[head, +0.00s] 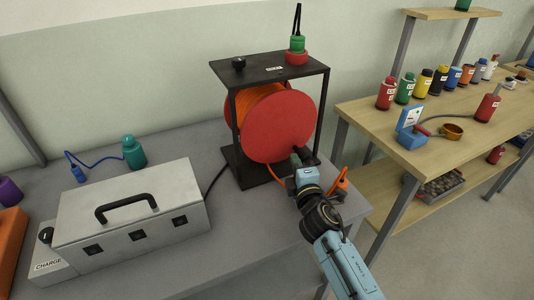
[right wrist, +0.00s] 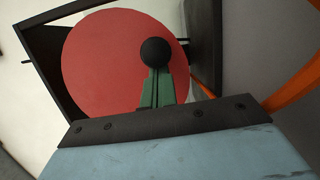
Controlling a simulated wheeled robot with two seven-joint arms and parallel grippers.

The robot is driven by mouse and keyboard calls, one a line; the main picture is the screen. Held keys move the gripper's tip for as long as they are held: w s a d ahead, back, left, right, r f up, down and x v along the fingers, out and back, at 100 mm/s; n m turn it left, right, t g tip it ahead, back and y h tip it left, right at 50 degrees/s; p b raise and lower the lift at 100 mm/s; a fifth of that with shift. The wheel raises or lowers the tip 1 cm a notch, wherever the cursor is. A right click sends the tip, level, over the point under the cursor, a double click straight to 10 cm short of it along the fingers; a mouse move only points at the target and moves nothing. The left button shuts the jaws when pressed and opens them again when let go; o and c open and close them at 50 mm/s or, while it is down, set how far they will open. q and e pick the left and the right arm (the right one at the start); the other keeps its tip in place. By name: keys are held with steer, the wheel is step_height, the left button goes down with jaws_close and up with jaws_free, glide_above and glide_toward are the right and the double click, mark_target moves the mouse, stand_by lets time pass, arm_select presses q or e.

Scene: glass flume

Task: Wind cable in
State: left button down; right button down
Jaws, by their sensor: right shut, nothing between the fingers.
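A cable reel with a red disc (head: 278,127) stands in a black frame (head: 322,110) on the grey bench. Orange cable (head: 256,96) is wound on the drum behind the disc. A loose orange cable end (head: 341,183) lies low at the frame's right, and orange cable (right wrist: 296,92) also shows in the right wrist view. My right gripper (head: 298,155) is at the disc's lower right edge. In the right wrist view its green fingers (right wrist: 157,86) are shut and empty. A round black knob (right wrist: 155,52) shows just beyond the fingertips; I cannot tell whether they touch it. My left gripper is out of view.
A grey case (head: 130,205) with a black handle and a teal bottle (head: 134,152) stand left of the reel. A red-and-green item (head: 297,50) sits on the frame's top. A wooden shelf (head: 365,125) with several bottles stands right, beyond a gap.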

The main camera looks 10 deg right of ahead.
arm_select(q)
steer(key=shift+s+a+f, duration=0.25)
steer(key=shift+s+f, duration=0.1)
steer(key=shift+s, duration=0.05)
arm_select(e)
steer(key=shift+d+r+n, duration=0.1)
steer(key=shift+d+n, duration=0.2)
steer(key=shift+n, duration=0.2)
steer(key=shift+w, duration=0.1)
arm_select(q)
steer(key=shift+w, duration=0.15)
